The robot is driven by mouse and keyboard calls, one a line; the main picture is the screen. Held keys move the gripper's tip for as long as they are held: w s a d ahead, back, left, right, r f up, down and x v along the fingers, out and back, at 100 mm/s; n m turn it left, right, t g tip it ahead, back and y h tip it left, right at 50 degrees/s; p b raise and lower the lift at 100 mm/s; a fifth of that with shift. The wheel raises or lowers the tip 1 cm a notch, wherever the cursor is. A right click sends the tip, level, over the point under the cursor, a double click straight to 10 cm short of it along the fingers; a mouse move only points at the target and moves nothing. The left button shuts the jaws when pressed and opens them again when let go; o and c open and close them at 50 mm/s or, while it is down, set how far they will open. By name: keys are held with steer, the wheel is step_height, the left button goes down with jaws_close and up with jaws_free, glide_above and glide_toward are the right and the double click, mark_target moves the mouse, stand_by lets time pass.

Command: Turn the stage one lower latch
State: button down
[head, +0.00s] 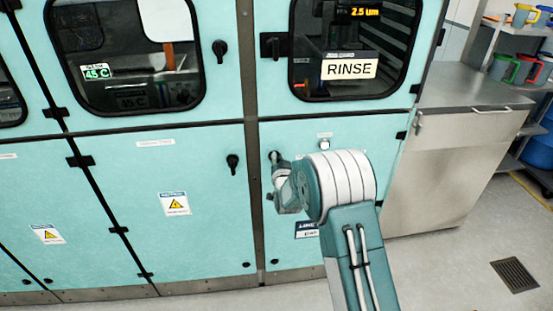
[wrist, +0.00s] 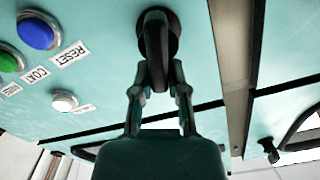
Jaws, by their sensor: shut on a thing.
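A black latch handle (wrist: 157,50) stands out from the teal cabinet front in the wrist view, on a round dark base. My gripper (wrist: 158,92) is shut on this handle, with one finger on each side of it. In the head view my gripper (head: 276,166) is at the left edge of the lower right door, below the RINSE window, and mostly hides the latch. Another black lower latch (head: 232,162) is on the neighbouring door to the left, apart from my gripper. I cannot read which door is stage one.
Upper latches (head: 220,48) sit beside the windows. Blue (wrist: 38,32) and white (wrist: 64,101) buttons are left of the handle in the wrist view. A steel counter (head: 450,150) stands right of the cabinet, and a floor drain (head: 515,274) lies in clear floor.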

steer(key=m, duration=0.4)
steer(key=d+m, duration=0.1)
steer(key=m, duration=0.1)
steer(key=shift+w+d+f, duration=0.1)
steer(key=shift+f, duration=0.3)
steer(key=shift+d+f+m, duration=0.1)
steer(key=shift+f+m, duration=0.2)
steer(key=shift+m, duration=1)
steer(key=shift+d+f+m, duration=0.1)
steer(key=shift+f+m, duration=0.15)
steer(key=shift+m, duration=1.05)
steer(key=shift+d+f+m, duration=0.1)
steer(key=shift+f+m, duration=0.2)
steer(key=shift+m, duration=1)
steer(key=shift+f, duration=0.1)
steer(key=c, duration=0.6)
jaws_free()
steer(key=shift+c, duration=0.2)
steer(key=s+d, duration=0.1)
steer(key=s, duration=1.1)
